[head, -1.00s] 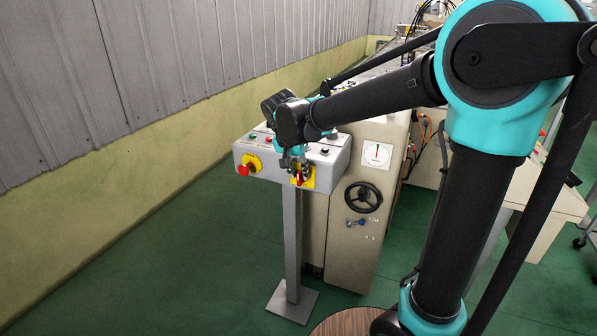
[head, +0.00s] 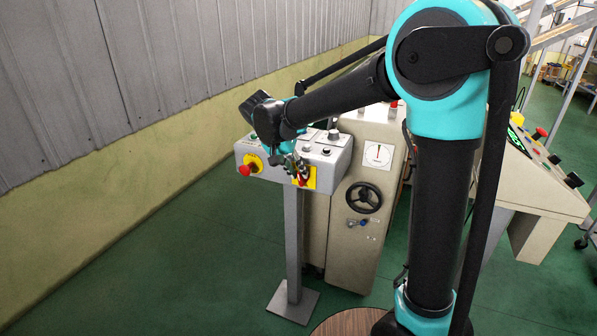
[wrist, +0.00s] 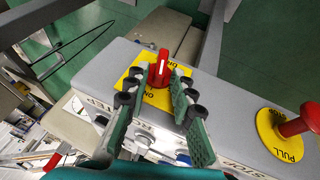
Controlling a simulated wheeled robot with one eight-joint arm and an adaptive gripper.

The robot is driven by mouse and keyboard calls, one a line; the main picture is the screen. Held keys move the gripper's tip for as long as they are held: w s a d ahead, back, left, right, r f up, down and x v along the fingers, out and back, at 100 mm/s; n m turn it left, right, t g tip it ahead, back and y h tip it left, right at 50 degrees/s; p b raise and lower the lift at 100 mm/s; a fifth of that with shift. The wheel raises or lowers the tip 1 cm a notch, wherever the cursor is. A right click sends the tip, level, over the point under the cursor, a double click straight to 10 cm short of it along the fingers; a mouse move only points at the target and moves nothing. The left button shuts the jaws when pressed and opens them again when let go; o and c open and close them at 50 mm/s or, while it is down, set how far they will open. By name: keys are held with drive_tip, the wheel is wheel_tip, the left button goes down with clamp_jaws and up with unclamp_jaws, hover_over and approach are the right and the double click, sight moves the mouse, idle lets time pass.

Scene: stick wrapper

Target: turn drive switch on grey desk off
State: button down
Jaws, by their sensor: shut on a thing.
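The grey desk is a grey box (head: 335,160) on a post, with a red rotary switch (head: 302,180) on a yellow plate (head: 312,177) at the right of its front face. In the wrist view the red switch handle (wrist: 160,68) carries a white line and stands on its yellow plate (wrist: 155,97), partly covered by my fingers. My gripper (head: 297,166) is at the switch. In the wrist view my gripper's fingers (wrist: 158,80) lie on either side of the handle, shut on it. The plate's lettering is only partly readable.
A red push knob (head: 244,170) on a yellow disc is at the box's left; it also shows in the wrist view (wrist: 297,127). A beige cabinet (head: 350,235) with a black handwheel (head: 362,197) stands behind. A beige console (head: 535,180) is at right. Green floor is open at left.

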drive_tip(key=shift+w+a+f+n+g+h, duration=0.1)
drive_tip(key=shift+a+f+n+g+h, duration=0.15)
drive_tip(key=shift+h, duration=0.7)
drive_tip(key=shift+w+a+f+n+g+h, duration=0.15)
drive_tip(key=shift+a+n+g+h, duration=0.15)
drive_tip(key=shift+h, duration=0.65)
drive_tip(key=shift+s, duration=0.1)
drive_tip(key=shift+d, duration=0.1)
drive_tip(key=c, duration=1.6)
unclamp_jaws()
drive_tip(key=v, duration=1.2)
